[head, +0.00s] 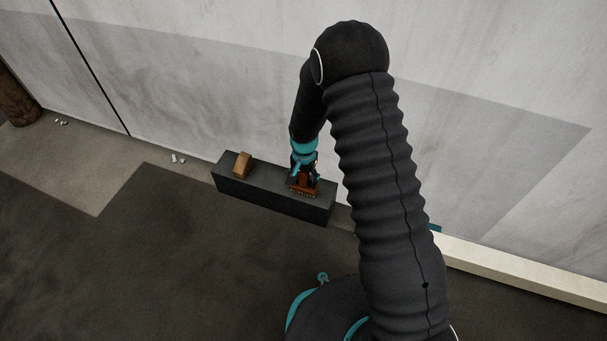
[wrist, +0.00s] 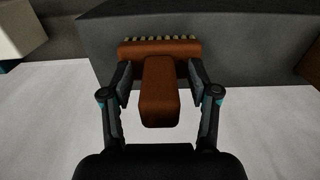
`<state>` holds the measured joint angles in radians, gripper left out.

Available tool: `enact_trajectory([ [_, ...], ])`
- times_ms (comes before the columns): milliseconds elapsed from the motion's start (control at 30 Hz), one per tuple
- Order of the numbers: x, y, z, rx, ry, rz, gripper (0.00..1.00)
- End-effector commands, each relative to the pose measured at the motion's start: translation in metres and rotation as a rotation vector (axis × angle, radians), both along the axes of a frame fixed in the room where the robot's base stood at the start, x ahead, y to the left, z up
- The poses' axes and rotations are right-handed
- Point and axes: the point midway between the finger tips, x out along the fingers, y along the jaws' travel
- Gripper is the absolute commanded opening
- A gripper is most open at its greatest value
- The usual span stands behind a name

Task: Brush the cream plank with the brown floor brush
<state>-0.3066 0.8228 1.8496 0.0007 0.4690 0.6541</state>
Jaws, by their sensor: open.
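The brown floor brush (head: 304,189) stands on the dark grey block against the wall, near the block's right end. In the wrist view the brush (wrist: 158,92) shows its chunky handle toward me and a row of pale bristles along its far edge. My gripper (head: 304,171) is open, with one finger on each side of the handle; gaps show between the handle and the fingers in the wrist view (wrist: 158,80). The cream plank (head: 525,271) lies along the foot of the wall at the right, partly hidden behind my arm.
The dark grey block (head: 272,200) is long and low, and also fills the top of the wrist view (wrist: 240,50). A tan wooden piece (head: 243,164) sits on its left end. Small white scraps (head: 178,159) lie on the floor. A brown round post (head: 16,95) stands far left.

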Motion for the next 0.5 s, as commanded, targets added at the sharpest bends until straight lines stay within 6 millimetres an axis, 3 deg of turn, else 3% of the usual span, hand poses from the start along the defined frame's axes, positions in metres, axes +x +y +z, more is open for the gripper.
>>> enact_trajectory([
  [267,0.0002,0.0,-0.001,0.0,0.0,0.0,0.6],
  [500,0.0001,0.0,-0.0009,0.0,0.0,0.0,0.03],
])
